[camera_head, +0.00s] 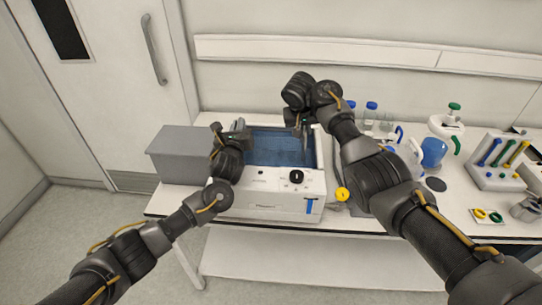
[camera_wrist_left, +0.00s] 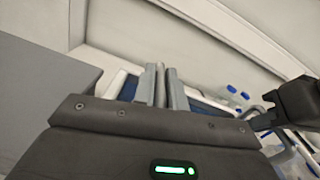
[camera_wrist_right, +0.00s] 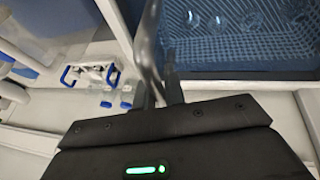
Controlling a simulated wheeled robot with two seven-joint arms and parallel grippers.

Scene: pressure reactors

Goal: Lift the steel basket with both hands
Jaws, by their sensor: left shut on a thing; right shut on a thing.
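The steel basket (camera_wrist_right: 235,45) shows as a wire mesh in the blue bath in the right wrist view, with several round shapes inside. In the head view the basket (camera_head: 280,150) is hard to tell from the blue water around it. My right gripper (camera_head: 304,128) is at the bath's right side. Its fingers (camera_wrist_right: 162,85) are shut on a grey upright bar, the basket's handle.
The white water bath (camera_head: 272,186) stands on a white bench against the wall. A grey box (camera_head: 180,152) is close on its left. Blue-capped bottles (camera_head: 371,110), a blue-liquid flask (camera_head: 432,152) and a rack of coloured tools (camera_head: 503,160) stand to the right.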

